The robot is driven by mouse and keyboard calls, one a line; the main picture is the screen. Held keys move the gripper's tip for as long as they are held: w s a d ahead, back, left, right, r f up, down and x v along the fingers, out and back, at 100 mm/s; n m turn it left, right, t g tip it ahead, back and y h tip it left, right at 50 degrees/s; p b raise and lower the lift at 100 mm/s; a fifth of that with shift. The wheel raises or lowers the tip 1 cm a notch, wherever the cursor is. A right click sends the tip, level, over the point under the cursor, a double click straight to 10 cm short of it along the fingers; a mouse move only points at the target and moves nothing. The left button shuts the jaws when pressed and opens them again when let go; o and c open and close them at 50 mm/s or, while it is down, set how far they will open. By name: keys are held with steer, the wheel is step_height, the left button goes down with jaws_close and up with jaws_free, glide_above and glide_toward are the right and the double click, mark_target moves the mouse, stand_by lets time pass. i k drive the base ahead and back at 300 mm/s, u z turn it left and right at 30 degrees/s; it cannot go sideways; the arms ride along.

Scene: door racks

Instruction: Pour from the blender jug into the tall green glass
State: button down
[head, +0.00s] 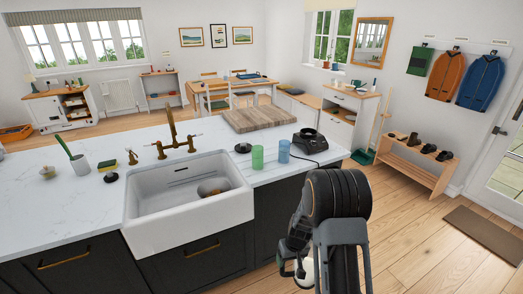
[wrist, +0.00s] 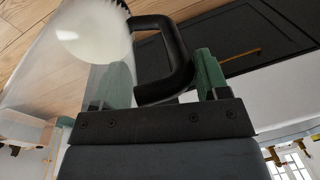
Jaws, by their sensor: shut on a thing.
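The tall green glass (head: 257,157) stands upright on the counter, right of the sink. The blender jug (wrist: 70,75) is clear, with a pale white content (wrist: 92,32) and a black handle (wrist: 165,50) in the wrist view. In the head view only a pale piece of the jug (head: 306,270) shows, low beside my arm, in front of the counter and well away from the glass. My gripper (wrist: 158,85) is shut on the handle, which lies between its green-padded fingers. In the head view my arm mostly hides the gripper and jug.
A blue glass (head: 284,151) stands close to the right of the green one. The black blender base (head: 310,141) is behind it, and a small dark round item (head: 243,148) is left. A wooden board (head: 258,118) lies behind. The white sink (head: 186,195) is left.

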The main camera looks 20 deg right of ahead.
mark_target(258, 158)
steer(key=z, duration=1.2)
steer(key=i, duration=0.7)
steer(key=u, duration=1.5)
